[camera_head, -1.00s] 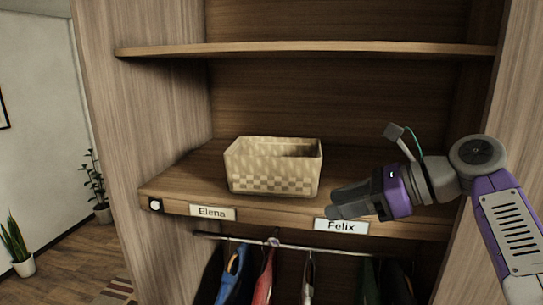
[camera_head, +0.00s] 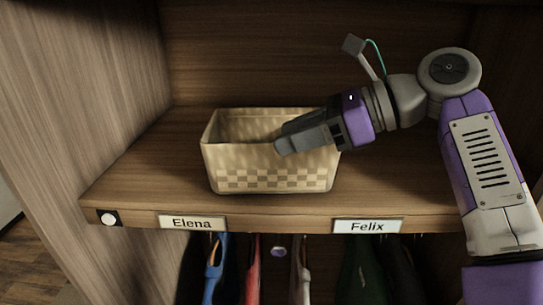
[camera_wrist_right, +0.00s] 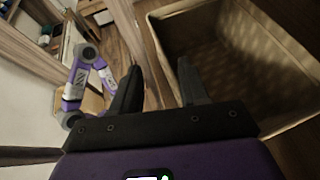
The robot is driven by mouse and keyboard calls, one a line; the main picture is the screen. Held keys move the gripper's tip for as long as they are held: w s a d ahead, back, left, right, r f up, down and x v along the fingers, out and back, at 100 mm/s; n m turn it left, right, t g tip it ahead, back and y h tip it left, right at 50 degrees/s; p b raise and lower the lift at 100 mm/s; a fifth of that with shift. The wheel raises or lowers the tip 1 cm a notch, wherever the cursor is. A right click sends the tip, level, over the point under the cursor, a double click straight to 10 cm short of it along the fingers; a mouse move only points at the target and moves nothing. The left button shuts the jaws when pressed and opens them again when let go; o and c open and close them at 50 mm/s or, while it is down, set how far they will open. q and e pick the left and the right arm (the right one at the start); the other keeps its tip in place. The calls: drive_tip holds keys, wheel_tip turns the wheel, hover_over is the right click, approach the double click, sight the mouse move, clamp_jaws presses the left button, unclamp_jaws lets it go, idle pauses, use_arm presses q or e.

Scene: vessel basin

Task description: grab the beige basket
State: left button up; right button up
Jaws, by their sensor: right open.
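The beige basket (camera_head: 235,165), with a checkered band near its base, stands upright on the wooden shelf, above the Elena label. My right gripper (camera_head: 282,138) is open and reaches in from the right, its fingers in front of the basket's upper right part and covering some of its rim. In the right wrist view the basket (camera_wrist_right: 230,45) fills the upper right, and my right gripper (camera_wrist_right: 158,85) shows two spread fingers. The right finger overlaps the basket and the near wall's rim lies between the fingertips. I cannot tell whether they touch it. My left gripper cannot be made out.
The shelf (camera_head: 130,185) has free room left of the basket and at the right. Its front edge carries the Elena label (camera_head: 192,223) and the Felix label (camera_head: 367,226). Clothes (camera_head: 216,262) hang below. The cabinet's left side panel (camera_head: 70,95) stands close by.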

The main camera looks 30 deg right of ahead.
sight(271, 148)
drive_tip(key=w, duration=0.1)
drive_tip(key=w+a+f, duration=0.2)
drive_tip(key=shift+w, duration=0.35)
drive_tip(key=shift+s+a, duration=0.1)
drive_tip(key=shift+s, duration=0.2)
drive_tip(key=shift+w, duration=0.2)
drive_tip(key=c, duration=0.4)
drive_tip(key=shift+s, duration=0.1)
clamp_jaws()
